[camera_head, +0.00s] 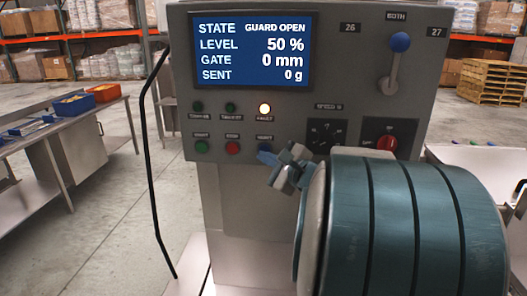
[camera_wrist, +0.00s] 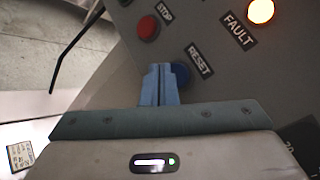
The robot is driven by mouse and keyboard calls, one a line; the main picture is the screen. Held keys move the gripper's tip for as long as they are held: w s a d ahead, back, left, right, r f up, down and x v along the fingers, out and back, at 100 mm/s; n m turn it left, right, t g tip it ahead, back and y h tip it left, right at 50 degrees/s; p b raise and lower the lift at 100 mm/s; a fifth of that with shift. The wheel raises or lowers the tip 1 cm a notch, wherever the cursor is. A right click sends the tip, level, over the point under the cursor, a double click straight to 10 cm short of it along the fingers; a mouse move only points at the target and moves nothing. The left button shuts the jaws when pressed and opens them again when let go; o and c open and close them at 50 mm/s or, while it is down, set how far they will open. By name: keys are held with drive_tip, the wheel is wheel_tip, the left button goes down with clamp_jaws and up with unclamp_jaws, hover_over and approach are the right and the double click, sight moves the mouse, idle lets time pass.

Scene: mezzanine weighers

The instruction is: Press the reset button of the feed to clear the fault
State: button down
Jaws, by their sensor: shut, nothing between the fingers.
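The grey control panel (camera_head: 230,122) fills the middle of the head view. Its blue reset button (camera_wrist: 182,75) sits beside the RESET label in the wrist view. My gripper (camera_head: 265,156) has its blue fingers closed together and empty. In the wrist view the fingertips (camera_wrist: 158,68) overlap the button's left side and hide part of it; I cannot tell whether they touch it. The fault lamp (camera_head: 265,109) glows yellow-white. The screen (camera_head: 252,51) reads STATE GUARD OPEN, LEVEL 50 %, GATE 0 mm, SENT 0 g.
The red stop button (camera_head: 232,148) and a green button (camera_head: 201,147) are left of reset. A red rotary switch (camera_head: 386,143), a speed dial (camera_head: 325,133) and a blue-knobbed lever (camera_head: 400,43) are to the right. A bench with bins (camera_head: 104,93) stands at left.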

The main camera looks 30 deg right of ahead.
idle(0.3)
drive_tip(key=shift+w+d+b, duration=0.25)
drive_tip(key=shift+w+b, duration=0.05)
drive_tip(key=shift+b, duration=0.1)
drive_tip(key=shift+w+d, duration=0.25)
drive_tip(key=shift+w, duration=0.1)
idle(0.6)
drive_tip(key=shift+s+a+b, duration=0.1)
drive_tip(key=shift+s+b, duration=0.05)
drive_tip(key=shift+b, duration=0.2)
drive_tip(key=shift+s+a+b, duration=0.3)
drive_tip(key=shift+s+a, duration=0.1)
drive_tip(key=shift+s, duration=0.15)
drive_tip(key=s+a, duration=0.1)
drive_tip(key=s, duration=0.1)
drive_tip(key=s+a+b, duration=0.1)
drive_tip(key=s, duration=0.1)
drive_tip(key=shift+s+a, duration=0.1)
drive_tip(key=shift+a, duration=0.25)
idle(0.6)
